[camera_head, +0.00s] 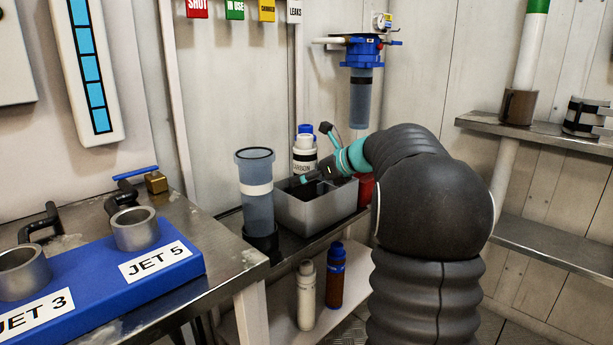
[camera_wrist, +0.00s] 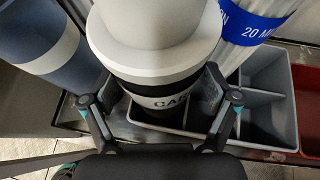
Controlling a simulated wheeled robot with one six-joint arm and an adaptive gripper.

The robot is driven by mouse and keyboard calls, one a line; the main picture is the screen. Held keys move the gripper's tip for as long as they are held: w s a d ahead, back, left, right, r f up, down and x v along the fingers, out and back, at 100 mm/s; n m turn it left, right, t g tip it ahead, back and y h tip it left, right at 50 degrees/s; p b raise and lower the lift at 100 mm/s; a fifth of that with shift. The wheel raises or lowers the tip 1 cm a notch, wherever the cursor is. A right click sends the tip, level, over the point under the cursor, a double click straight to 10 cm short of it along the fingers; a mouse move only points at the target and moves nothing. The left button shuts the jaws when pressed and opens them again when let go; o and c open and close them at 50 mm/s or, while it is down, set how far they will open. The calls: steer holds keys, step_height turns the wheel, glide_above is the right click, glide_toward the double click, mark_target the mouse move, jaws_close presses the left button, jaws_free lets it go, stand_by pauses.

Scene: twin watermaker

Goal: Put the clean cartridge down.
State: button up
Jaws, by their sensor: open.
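A white cartridge (camera_head: 304,160) with a black band lettered CARBON stands upright at the back of a grey divided crate (camera_head: 312,214). In the wrist view the same cartridge (camera_wrist: 155,55) sits in a compartment of the crate (camera_wrist: 275,138), with its lower end hidden. My gripper (camera_wrist: 160,103) is open, with one finger on each side of the cartridge; I cannot tell whether either finger touches it. In the head view my gripper (camera_head: 312,172) reaches low over the crate. A second cartridge with a blue 20-micron label (camera_wrist: 255,22) stands close on the right.
A blue clear housing bowl (camera_head: 257,195) stands left of the crate, and a red container (camera_head: 366,188) stands right of it. A blue-headed filter (camera_head: 361,75) hangs on the wall above. Empty crate compartments show at right.

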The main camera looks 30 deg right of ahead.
steer(key=shift+r, duration=0.1)
steer(key=v, duration=1.2)
steer(key=shift+p, duration=0.4)
